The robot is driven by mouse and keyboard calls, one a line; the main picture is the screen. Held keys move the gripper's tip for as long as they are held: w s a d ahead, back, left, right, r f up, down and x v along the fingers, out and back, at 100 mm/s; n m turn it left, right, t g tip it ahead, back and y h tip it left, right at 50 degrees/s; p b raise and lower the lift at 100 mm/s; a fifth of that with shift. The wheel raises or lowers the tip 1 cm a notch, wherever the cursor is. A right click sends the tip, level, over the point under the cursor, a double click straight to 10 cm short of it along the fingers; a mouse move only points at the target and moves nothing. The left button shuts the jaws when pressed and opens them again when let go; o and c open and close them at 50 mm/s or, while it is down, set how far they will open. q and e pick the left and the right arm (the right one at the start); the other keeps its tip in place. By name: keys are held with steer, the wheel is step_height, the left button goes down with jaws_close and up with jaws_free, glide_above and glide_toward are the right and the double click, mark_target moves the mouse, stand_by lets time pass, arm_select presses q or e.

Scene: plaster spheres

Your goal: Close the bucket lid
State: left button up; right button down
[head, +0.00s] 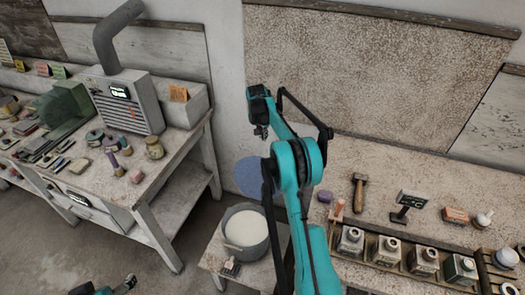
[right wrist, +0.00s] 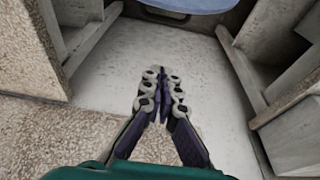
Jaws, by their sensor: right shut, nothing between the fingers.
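A grey bucket (head: 250,254) filled with white material stands on a low pale stand, left of my right arm. Its blue round lid (head: 249,174) is raised behind the opening, standing roughly upright, so the bucket is open. My right arm partly covers the lid and the bucket's right side. My right gripper (head: 262,132) is above and beyond the lid, apart from it, shut and empty. In the right wrist view its closed fingers (right wrist: 161,98) point at the lid's blue edge (right wrist: 195,4) at the top. My left gripper (head: 130,283) shows only partly at the bottom left.
A small brush (head: 231,268) lies on the low stand (head: 213,262) before the bucket. The right workbench holds a hammer (head: 358,193) and several jars (head: 386,251). The left workbench (head: 110,185) holds a grey machine (head: 122,100) and tools. Speckled boards line the wall.

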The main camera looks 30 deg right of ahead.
steer(key=b+x, duration=0.3)
steer(key=x, duration=0.7)
steer(key=s+a, duration=0.2)
steer(key=a, duration=0.1)
steer(key=shift+s+b, duration=0.3)
steer(key=shift+b, duration=0.05)
